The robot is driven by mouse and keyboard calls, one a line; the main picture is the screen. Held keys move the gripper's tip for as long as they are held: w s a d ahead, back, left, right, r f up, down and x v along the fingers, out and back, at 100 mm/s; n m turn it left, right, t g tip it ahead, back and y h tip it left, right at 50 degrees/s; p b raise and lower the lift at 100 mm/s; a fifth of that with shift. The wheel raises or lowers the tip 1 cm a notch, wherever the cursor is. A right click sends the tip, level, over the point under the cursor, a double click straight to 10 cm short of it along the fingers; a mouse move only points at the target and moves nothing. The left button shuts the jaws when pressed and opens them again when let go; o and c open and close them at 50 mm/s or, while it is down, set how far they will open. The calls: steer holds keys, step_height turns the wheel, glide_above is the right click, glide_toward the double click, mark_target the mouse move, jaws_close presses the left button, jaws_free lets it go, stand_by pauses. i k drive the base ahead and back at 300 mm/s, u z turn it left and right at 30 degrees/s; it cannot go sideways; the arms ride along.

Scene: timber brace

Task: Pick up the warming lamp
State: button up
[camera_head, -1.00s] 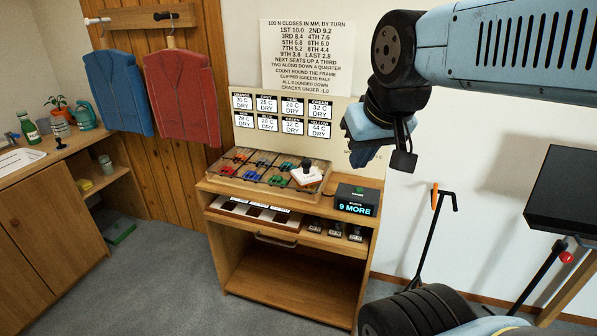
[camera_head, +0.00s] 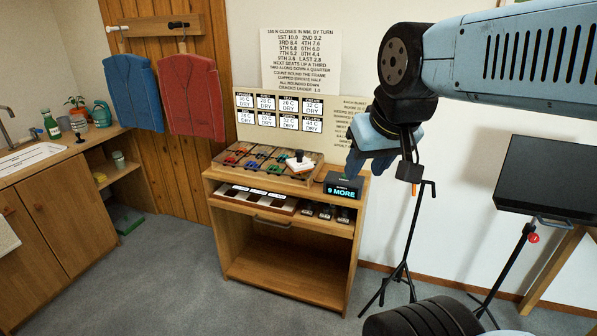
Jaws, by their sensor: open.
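My gripper (camera_head: 368,160) hangs at upper centre-right, pointing down and in front of the wall sign. Its fingers are empty, and their gap is hard to see at this angle. No object is clearly recognisable as the warming lamp. A white, black-knobbed handheld object (camera_head: 299,163) sits at the right end of a compartment tray (camera_head: 232,166) on the wooden cabinet, left of my gripper. A thin black tripod stand (camera_head: 404,245) stands on the floor right of the cabinet; its top is partly behind my gripper.
A black box reading "9 MORE" (camera_head: 343,187) sits at the cabinet's right edge, below my gripper. A dark panel (camera_head: 548,178) and another black stand (camera_head: 508,262) are at right. A wooden counter (camera_head: 60,215) is at left. Grey floor (camera_head: 180,270) is clear in front.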

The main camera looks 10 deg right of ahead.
mark_target(300, 163)
steer(key=z, duration=0.6)
steer(key=i, duration=0.95)
steer(key=u, duration=0.15)
